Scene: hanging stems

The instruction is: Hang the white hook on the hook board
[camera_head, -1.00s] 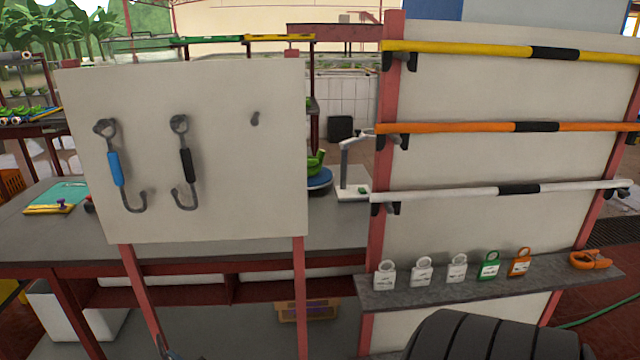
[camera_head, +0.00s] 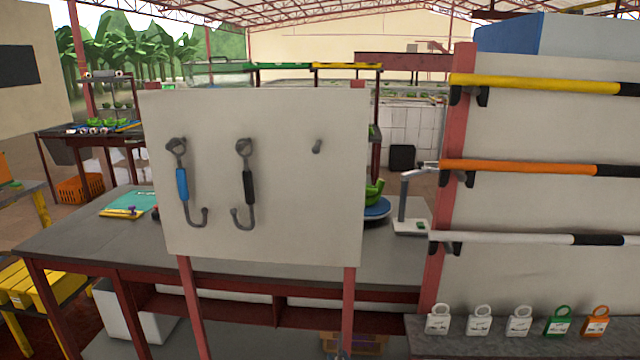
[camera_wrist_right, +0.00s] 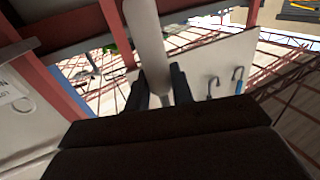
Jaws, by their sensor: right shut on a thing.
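The hook board (camera_head: 290,215) is a pale upright panel on red posts. A hook with a blue grip (camera_head: 182,184) and a hook with a black grip (camera_head: 249,187) hang on its left and middle pegs. The right peg (camera_head: 317,146) is bare. In the right wrist view, my right gripper (camera_wrist_right: 162,82) is shut on the white hook, whose white grip (camera_wrist_right: 146,35) stands up between the dark fingers. Its metal ends are not clear there. In the head view only a small grey tip shows at the bottom edge, below the board. My left gripper is out of view.
A dark workbench (camera_head: 80,245) stands behind the board. To the right, a rack carries yellow, orange and white bars (camera_head: 520,237), with several padlocks (camera_head: 519,320) on a shelf below. The space in front of the board is clear.

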